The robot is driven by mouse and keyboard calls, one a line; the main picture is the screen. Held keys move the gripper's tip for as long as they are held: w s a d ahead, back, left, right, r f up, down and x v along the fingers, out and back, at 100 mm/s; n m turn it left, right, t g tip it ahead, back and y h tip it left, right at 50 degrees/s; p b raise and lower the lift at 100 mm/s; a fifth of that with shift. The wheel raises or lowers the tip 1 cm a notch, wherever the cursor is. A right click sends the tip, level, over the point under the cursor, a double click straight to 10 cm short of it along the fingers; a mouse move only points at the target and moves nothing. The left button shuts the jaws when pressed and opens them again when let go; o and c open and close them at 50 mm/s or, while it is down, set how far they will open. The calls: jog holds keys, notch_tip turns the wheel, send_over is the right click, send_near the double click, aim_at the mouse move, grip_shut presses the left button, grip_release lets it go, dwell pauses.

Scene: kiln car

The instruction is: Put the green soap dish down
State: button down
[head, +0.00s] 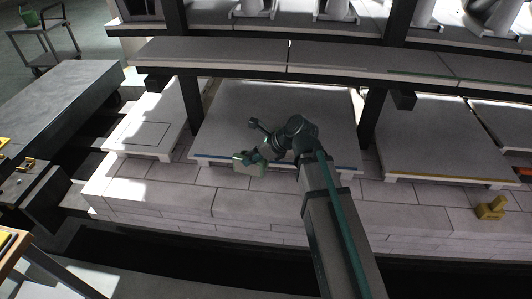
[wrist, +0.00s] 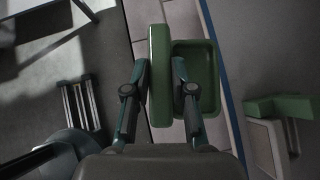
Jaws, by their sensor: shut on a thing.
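The green soap dish (head: 248,168) shows small and pale in the head view, at the end of my arm, in front of the blue-edged slab's front rim. In the wrist view the dish (wrist: 160,75) is a green rectangular tray with a recess on its right side. My gripper (wrist: 159,72) is shut on the dish's thick left wall, one finger on its outer side and the other over the recess. My gripper (head: 255,157) is small in the head view. Nothing visible supports the dish from below; its height above the bricks cannot be told.
The slab with the blue front edge (head: 225,130) looks bare behind my gripper. A dark post (head: 373,118) stands at its right, and an upper shelf (head: 220,54) hangs over its back. A yellow item (head: 490,207) sits on the bricks at right. A green angular item (wrist: 280,105) is unclear.

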aim_at(241, 165)
jog(key=a+f+n+g, duration=0.1)
jog(key=a+f+n, duration=0.1)
jog(key=a+f, duration=0.1)
jog(key=shift+s+a+f+g+b, duration=0.15)
jog(key=shift+f+g+b, duration=0.1)
jog(key=shift+g+b, duration=0.15)
jog(key=shift+w+d+f+p, duration=0.15)
jog(key=shift+w+d+f, duration=0.35)
jog(key=shift+w, duration=2.35)
jog(key=shift+w+d+f+p, duration=0.2)
jog(key=shift+w+f, duration=0.45)
jog(key=shift+w, duration=2.2)
jog(key=shift+w+d+f+p, duration=0.1)
jog(key=shift+w+d+f, duration=0.45)
jog(key=shift+w, duration=2.3)
jog(key=shift+a, duration=0.1)
jog(key=c, duration=1)
grip_release()
jog(key=shift+f, duration=0.15)
jog(key=shift+o, duration=0.2)
